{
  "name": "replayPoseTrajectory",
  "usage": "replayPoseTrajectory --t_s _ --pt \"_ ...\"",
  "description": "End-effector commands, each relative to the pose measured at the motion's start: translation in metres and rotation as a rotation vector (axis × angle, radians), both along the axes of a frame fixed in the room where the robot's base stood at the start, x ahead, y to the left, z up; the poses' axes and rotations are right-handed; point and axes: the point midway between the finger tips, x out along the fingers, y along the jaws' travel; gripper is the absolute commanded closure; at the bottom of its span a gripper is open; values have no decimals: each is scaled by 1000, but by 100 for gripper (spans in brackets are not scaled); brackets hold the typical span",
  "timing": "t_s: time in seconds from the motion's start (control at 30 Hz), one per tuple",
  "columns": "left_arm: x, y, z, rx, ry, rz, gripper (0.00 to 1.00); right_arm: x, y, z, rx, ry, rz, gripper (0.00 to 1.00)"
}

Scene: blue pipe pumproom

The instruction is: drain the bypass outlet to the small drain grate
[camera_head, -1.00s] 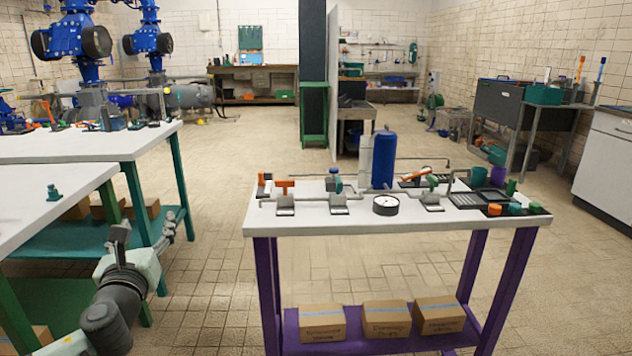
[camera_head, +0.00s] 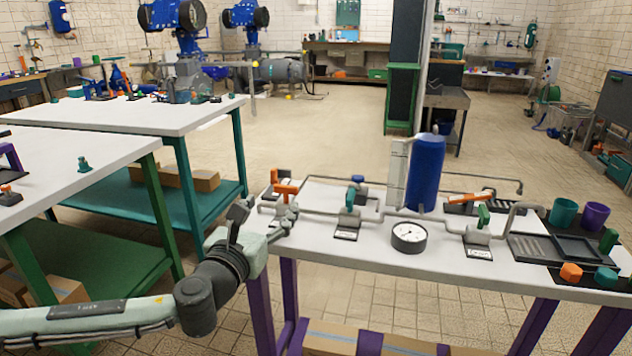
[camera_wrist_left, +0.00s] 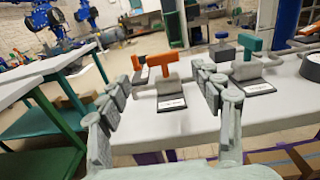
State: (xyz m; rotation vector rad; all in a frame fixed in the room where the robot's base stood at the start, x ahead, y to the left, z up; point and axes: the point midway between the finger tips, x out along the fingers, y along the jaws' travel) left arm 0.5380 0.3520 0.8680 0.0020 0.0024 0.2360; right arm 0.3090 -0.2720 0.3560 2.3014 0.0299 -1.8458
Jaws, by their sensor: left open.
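A pipe rig stands on the white table (camera_head: 370,254). It has a valve with an orange handle (camera_head: 286,188), one with a teal handle (camera_head: 351,196) and one with a green handle (camera_head: 484,215). A rear pipe (camera_head: 455,174) ends in a bend at the right. A front pipe (camera_head: 513,215) bends down by a dark ribbed grate (camera_head: 535,249). Labels are too small to read, so I cannot tell which outlet is the bypass. My left gripper (camera_head: 280,217) is open and empty by the table's left end. In the left wrist view the orange handle (camera_wrist_left: 155,60) shows between its fingers.
A blue tank (camera_head: 426,172) and a round gauge (camera_head: 409,236) stand amid the pipes. Teal and purple cups (camera_head: 595,216) and coloured knobs (camera_head: 571,272) sit at the right end. Another white-topped table (camera_head: 130,115) stands at the left. Open floor lies behind the rig.

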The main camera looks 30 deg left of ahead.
Motion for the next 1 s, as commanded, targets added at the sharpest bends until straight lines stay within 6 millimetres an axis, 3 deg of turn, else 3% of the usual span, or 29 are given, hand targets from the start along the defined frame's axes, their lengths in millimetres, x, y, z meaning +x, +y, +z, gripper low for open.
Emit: replayPoseTrajectory --t_s 0.23,0.63,1.0 --pt "10 3 1 -1 -2 3 34 -3 0 -3 -2 5 3 69" --pt "67 16 1 -1 -2 1 34 -17 -5 -24 -16 26 22 69" --pt "76 18 0 0 0 -1 34 -20 -6 -29 -18 29 26 69"
